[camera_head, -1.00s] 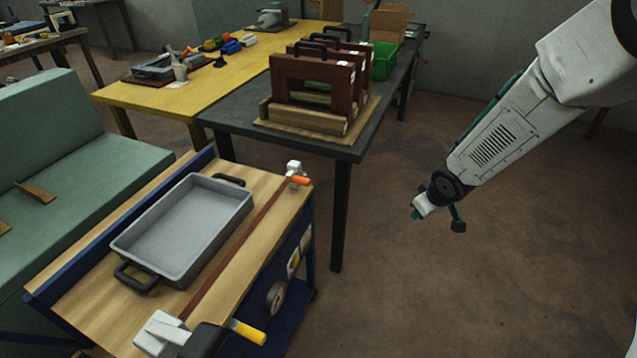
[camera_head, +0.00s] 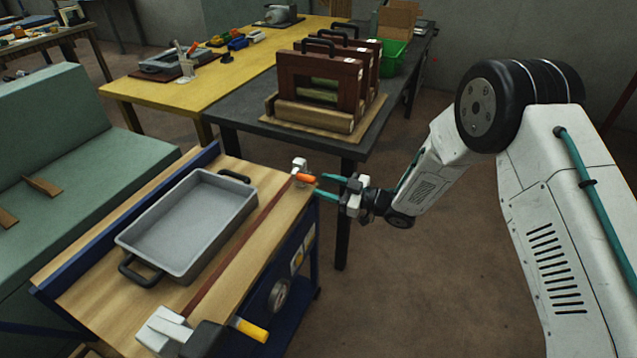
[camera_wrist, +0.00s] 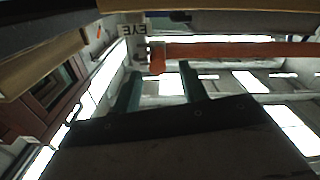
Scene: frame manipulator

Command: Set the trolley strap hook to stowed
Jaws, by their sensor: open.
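The trolley (camera_head: 262,255) has a wooden top, crossed by a dark red strap (camera_head: 235,250). At the strap's far end an orange-handled piece, apparently the strap hook (camera_head: 306,178), sits by a small white bracket (camera_head: 299,165). The wrist view shows an orange-red bar (camera_wrist: 235,50) beside a label reading EYE (camera_wrist: 133,29). My gripper (camera_head: 321,186) is open at the trolley's far right corner, its teal fingertips close to the orange handle. In the wrist view, my fingers (camera_wrist: 160,78) point toward the bar's left end. I cannot tell whether they touch it.
A grey tray with black handles (camera_head: 190,225) lies on the trolley. A yellow handle (camera_head: 250,329) and pale block (camera_head: 163,328) are at its near end. A dark table (camera_head: 235,118) with brown frames (camera_head: 320,80) stands behind. The floor to the right is clear.

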